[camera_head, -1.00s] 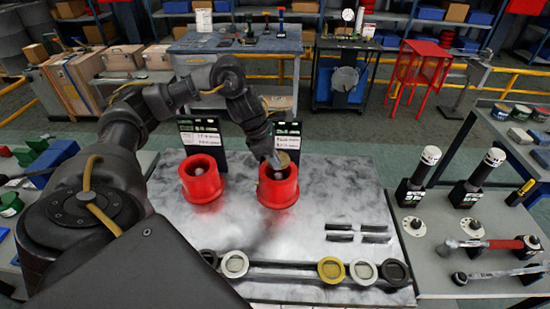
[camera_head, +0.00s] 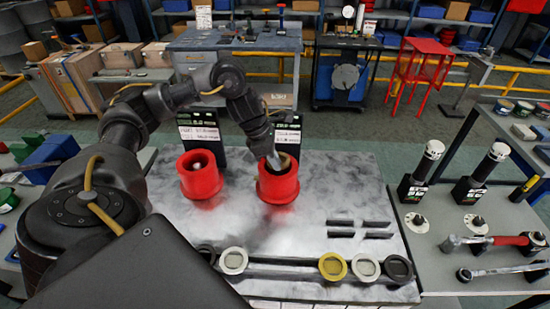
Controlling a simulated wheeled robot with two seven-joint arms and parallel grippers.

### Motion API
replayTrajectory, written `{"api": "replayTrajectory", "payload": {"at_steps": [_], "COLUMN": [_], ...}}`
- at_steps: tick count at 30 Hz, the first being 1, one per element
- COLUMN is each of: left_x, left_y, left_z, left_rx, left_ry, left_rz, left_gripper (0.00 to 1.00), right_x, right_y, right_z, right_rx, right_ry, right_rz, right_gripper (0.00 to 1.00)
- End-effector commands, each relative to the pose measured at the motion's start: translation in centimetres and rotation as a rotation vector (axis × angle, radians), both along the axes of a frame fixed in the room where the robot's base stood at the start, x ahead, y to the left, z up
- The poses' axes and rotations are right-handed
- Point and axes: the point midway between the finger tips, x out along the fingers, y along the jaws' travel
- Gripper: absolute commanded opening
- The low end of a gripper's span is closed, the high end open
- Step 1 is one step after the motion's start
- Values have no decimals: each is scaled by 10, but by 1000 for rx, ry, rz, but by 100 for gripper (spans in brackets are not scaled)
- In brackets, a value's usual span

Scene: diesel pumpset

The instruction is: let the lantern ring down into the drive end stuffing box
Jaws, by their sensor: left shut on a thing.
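Two red stuffing boxes stand upright on the grey bench top, a left one (camera_head: 200,181) and a right one (camera_head: 278,190). The signs behind them are too small for me to read which is the drive end. My left gripper (camera_head: 275,162) reaches down to the mouth of the right box, shut on the lantern ring (camera_head: 285,160). Only a small tan part of the ring shows, at the box's mouth beside the fingers. Its lower part and how it sits against the bore are hidden. The left box is open on top with a pale shaft end inside. My right gripper is out of view.
Flat rings lie along the bench front, among them a white one (camera_head: 233,261), a yellow one (camera_head: 332,266) and a black one (camera_head: 398,268). Several dark strips (camera_head: 341,223) lie to the right. A side table (camera_head: 437,262) holds tools. Dark sign boards (camera_head: 201,131) stand behind the boxes.

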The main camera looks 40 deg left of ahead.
Motion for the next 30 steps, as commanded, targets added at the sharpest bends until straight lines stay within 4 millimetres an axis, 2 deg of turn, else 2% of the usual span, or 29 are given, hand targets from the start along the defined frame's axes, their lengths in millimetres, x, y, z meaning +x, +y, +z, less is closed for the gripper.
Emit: {"api": "replayTrajectory", "payload": {"at_steps": [1, 2, 7, 17, 20, 30], "left_x": [0, 0, 0, -1, -2, -17], "left_y": [0, 0, 0, 1, 5, 23], "left_z": [0, 0, 0, 3, 14, 73], "left_rx": [0, 0, 0, 1, 3, 2], "left_ry": [0, 0, 0, -1, -5, -4], "left_rz": [0, 0, 0, 0, 0, 2], "left_gripper": [0, 12, 35, 35, 35, 35], "right_x": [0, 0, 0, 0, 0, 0], "right_y": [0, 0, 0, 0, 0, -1], "right_z": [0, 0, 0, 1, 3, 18], "right_rx": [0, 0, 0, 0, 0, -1], "right_ry": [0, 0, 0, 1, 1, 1], "right_rz": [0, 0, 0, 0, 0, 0], "right_gripper": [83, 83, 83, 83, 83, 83]}}
